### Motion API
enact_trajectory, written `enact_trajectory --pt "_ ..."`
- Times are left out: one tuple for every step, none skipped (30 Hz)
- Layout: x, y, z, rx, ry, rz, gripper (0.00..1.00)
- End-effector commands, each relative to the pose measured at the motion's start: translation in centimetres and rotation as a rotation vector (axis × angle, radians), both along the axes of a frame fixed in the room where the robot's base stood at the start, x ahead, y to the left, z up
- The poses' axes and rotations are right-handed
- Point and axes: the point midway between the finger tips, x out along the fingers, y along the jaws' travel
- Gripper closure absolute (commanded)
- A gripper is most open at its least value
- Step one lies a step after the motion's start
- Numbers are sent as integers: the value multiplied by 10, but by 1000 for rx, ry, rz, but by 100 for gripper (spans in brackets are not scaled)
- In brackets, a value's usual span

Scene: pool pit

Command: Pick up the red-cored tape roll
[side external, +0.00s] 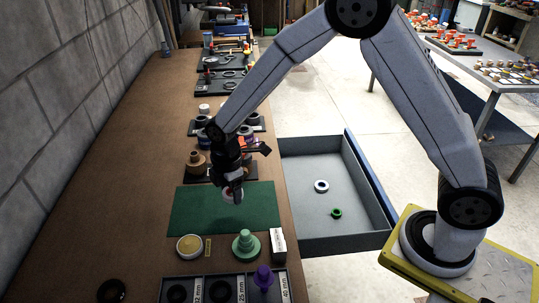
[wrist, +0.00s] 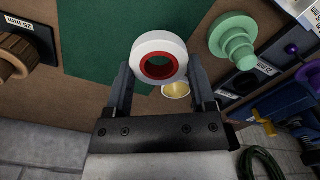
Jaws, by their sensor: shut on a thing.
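The red-cored tape roll (wrist: 159,43) is white with a red inner ring. In the wrist view it sits between the two fingers of my gripper (wrist: 161,80), which are shut on its sides. In the side view the roll (side external: 232,196) shows as a small pale shape below my gripper (side external: 235,188), over the green mat (side external: 190,212). Part of the roll is hidden by the fingers there. I cannot tell for sure whether it touches the mat or hangs just above it.
A green stepped piece (side external: 246,244) and a round yellow-topped tin (side external: 189,246) stand near the mat's front edge. A compartment tray (side external: 205,293) holds a purple piece (side external: 263,279). A grey drawer (side external: 310,233) right of the bench contains a white ring (side external: 321,186) and a green ring (side external: 336,213).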

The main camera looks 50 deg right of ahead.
Motion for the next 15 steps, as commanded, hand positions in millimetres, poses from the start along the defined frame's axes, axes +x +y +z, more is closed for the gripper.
enact_trajectory --pt "-5 -1 8 1 -2 0 83" --pt "-9 -1 12 1 -2 0 83" --pt "-13 -2 16 1 -2 0 83" --pt "-19 -3 17 0 0 0 83" --pt "-24 -4 20 0 -1 0 83" --pt "-30 -5 22 0 -1 0 83" --pt "-35 -6 24 1 -1 0 83" --pt "-39 -7 26 1 -1 0 83" --pt "-45 -8 29 1 -2 0 83" --pt "-50 -9 31 0 -1 0 83" --pt "-54 -10 33 1 -1 0 83" --pt "-60 -11 35 0 0 0 83" --pt "-63 -11 37 1 -1 0 83" --pt "-67 -12 38 0 0 0 83" --pt "-71 -13 41 1 -1 0 83"
